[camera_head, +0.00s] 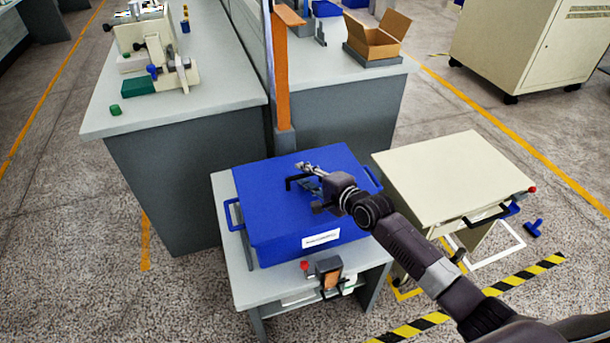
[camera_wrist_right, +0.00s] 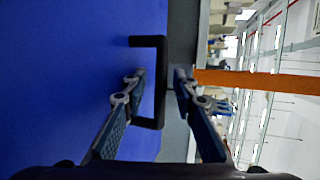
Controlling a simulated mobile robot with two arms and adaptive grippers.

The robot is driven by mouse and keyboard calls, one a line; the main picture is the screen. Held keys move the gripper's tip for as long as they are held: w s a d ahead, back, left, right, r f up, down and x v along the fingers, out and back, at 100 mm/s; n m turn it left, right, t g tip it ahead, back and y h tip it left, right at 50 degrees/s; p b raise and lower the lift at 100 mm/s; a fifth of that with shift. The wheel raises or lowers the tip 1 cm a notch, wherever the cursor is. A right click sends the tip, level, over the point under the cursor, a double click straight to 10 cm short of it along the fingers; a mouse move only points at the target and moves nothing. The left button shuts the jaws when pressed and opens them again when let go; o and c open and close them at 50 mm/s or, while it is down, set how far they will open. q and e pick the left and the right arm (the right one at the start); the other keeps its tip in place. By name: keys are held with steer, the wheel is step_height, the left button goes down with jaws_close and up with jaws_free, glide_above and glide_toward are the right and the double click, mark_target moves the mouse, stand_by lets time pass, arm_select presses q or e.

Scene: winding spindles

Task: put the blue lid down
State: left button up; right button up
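The blue lid (camera_head: 275,205) forms the flat top of a blue box (camera_head: 310,243) on a light table, and appears to rest level on it. Its black bracket handle (camera_head: 289,183) shows beside my right gripper (camera_head: 306,175). In the right wrist view, the blue lid (camera_wrist_right: 60,70) fills the left side. The two fingers of my right gripper (camera_wrist_right: 158,80) are apart, one on each side of the long bar of the handle (camera_wrist_right: 161,110), with visible gaps. The seam between lid and box is unclear. My left gripper is out of view.
The table (camera_head: 285,286) has a small red-buttoned device (camera_head: 328,268) at its front edge. A cream cart (camera_head: 450,180) with a clear top stands at right. An orange post (camera_head: 281,70) rises behind the box. A larger workbench (camera_head: 205,95) stands behind left.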

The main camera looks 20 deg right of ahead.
steer(key=shift+r, duration=0.15)
steer(key=p+v, duration=0.1)
steer(key=v, duration=1.1)
stand_by(0.4)
